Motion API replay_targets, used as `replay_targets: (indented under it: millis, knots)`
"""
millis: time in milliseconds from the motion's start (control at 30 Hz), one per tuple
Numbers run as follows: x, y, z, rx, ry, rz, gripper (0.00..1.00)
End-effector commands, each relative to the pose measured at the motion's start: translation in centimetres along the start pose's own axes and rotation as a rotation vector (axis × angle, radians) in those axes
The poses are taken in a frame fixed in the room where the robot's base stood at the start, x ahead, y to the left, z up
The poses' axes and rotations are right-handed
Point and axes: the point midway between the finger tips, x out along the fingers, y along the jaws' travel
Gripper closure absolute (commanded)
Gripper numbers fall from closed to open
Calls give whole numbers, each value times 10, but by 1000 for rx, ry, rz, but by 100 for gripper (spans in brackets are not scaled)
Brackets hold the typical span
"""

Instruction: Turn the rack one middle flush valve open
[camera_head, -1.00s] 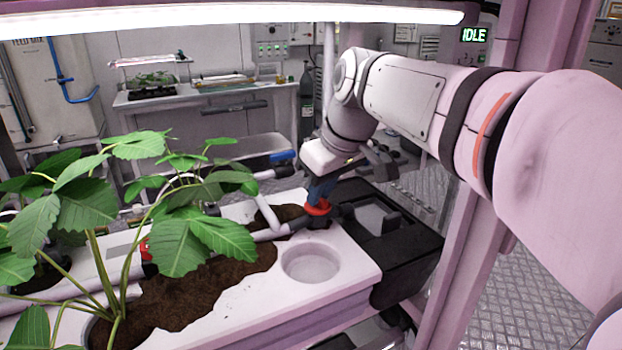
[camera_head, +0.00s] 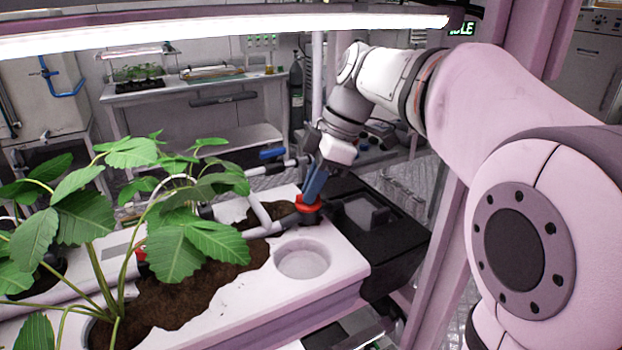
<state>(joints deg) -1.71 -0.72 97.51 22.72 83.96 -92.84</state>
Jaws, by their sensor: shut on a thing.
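A red valve handle (camera_head: 307,203) sits on the grey pipe at the right end of the white planter trough. My gripper (camera_head: 313,186) comes down on it from above, with its blue fingers shut at the red handle. The fingertips hide part of the handle, and how far it is turned is hard to tell. Another red valve (camera_head: 141,262) shows partly behind leaves at the left. A blue handle (camera_head: 271,153) sits on a pipe farther back.
The white trough (camera_head: 330,262) holds soil, a leafy plant (camera_head: 180,245) on the left and an empty round hole (camera_head: 302,262). A black box (camera_head: 385,245) stands close on the right. A pink post (camera_head: 440,260) rises beside my arm. A lamp bar (camera_head: 220,38) crosses above.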

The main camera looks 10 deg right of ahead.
Motion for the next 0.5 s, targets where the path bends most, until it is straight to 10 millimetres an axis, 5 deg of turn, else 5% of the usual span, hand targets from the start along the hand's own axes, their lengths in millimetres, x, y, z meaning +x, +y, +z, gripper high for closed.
replay_targets:
  millis: [500]
  knots:
    - [-1, 5, 0, -298, -6, -118, 100]
